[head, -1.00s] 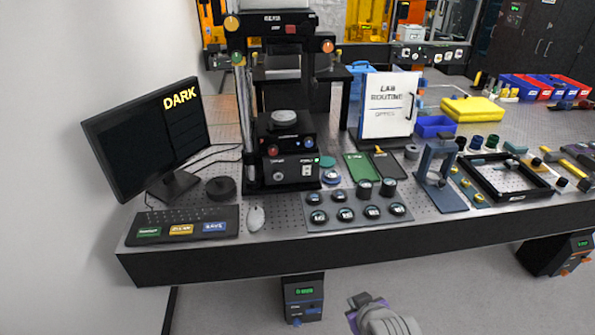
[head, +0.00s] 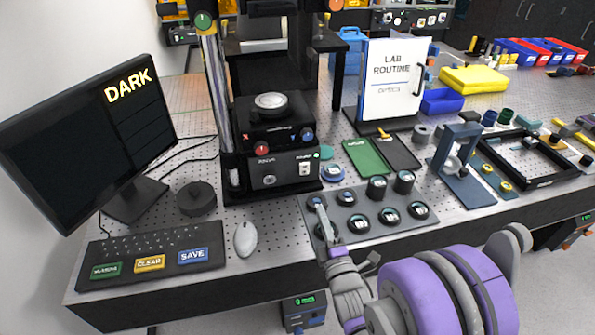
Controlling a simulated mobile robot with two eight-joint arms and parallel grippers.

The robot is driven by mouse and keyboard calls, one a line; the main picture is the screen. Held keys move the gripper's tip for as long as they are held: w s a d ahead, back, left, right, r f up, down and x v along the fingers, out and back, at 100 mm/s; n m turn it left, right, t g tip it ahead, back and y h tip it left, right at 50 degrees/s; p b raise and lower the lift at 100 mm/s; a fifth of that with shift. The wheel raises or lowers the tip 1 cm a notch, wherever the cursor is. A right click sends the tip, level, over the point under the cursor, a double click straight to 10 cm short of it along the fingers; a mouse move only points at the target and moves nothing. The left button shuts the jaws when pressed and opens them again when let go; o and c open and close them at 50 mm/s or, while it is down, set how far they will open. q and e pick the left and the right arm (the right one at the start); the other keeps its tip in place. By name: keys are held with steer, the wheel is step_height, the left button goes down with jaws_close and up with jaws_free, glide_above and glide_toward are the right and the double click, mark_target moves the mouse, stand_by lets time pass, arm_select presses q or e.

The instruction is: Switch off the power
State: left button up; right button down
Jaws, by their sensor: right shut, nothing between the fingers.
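The interferometer's black base (head: 250,185) stands at the back of the bench. Its front panel has a label that seems to read POWER, a small white switch (head: 304,168) below it and a lit green lamp (head: 315,155) beside it. A round knob (head: 269,180) sits left of the switch. My right gripper (head: 319,206) is shut and empty, in front of and below the switch, apart from it, over the tray of round parts. My left gripper is out of view.
The grey tray (head: 350,238) holds several round parts. A mouse (head: 245,240), keyboard (head: 150,250) and monitor reading DARK (head: 90,140) are at left. A blue-white disc (head: 333,174) and green plate (head: 365,156) lie right of the base.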

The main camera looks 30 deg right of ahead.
mark_target(305, 166)
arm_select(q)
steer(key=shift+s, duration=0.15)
arm_select(e)
steer(key=shift+s, duration=0.15)
steer(key=p+x, duration=0.3)
steer(key=x, duration=1.1)
steer(key=shift+d, duration=0.1)
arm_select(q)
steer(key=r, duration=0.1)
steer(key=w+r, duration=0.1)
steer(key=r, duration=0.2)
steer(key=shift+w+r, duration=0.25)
arm_select(e)
steer(key=shift+w+r, duration=0.1)
steer(key=shift+w, duration=0.15)
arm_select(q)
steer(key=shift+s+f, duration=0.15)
arm_select(e)
steer(key=shift+s, duration=0.15)
